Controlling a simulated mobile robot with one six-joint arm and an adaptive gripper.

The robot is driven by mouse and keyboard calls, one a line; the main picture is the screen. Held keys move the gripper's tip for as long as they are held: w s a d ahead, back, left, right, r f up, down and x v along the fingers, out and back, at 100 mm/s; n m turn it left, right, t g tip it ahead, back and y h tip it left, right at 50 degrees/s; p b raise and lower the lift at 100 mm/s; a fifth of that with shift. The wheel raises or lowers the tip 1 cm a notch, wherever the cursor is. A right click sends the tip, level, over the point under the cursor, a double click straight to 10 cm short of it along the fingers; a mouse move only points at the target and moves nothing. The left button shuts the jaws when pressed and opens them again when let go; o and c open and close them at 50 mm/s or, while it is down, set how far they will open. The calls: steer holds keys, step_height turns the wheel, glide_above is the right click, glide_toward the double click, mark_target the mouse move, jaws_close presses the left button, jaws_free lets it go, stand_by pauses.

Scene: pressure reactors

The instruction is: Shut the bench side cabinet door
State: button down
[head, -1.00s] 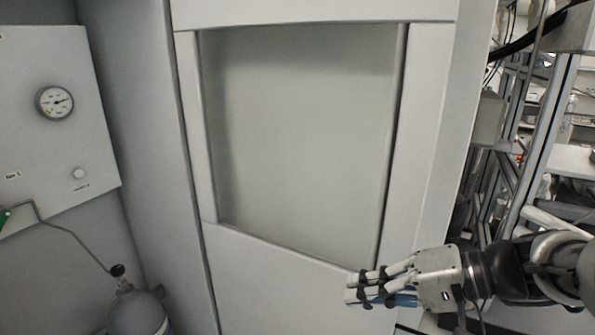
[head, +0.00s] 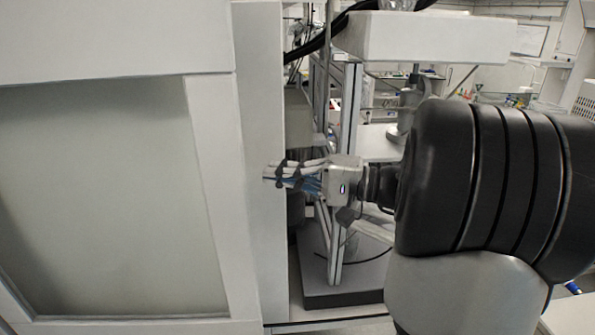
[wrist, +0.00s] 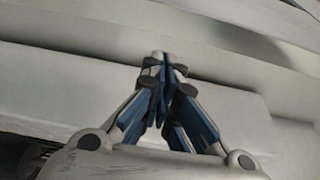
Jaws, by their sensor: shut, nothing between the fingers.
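The white cabinet door (head: 212,185) with a large pale glass panel (head: 110,190) fills the left of the head view. A plain white upright face (head: 262,120) runs along its right side. I cannot tell for sure whether the door stands ajar. My gripper (head: 268,173) is shut and empty, pointing left, with its fingertips in front of or close to that upright face. Contact cannot be made out. In the wrist view the closed fingertips (wrist: 162,62) point at a pale, ledged surface (wrist: 90,80), which hides what lies beyond.
A metal frame stand (head: 345,130) on a dark base (head: 345,282) stands right of the cabinet. Black hoses (head: 320,38) run above it. A white box-like shelf (head: 430,38) and lab benches are behind. My own arm takes up the right side.

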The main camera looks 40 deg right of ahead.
steer(key=a+p, duration=0.1)
steer(key=a, duration=0.3)
steer(key=shift+s+a, duration=0.1)
steer(key=shift+a, duration=0.25)
stand_by(0.3)
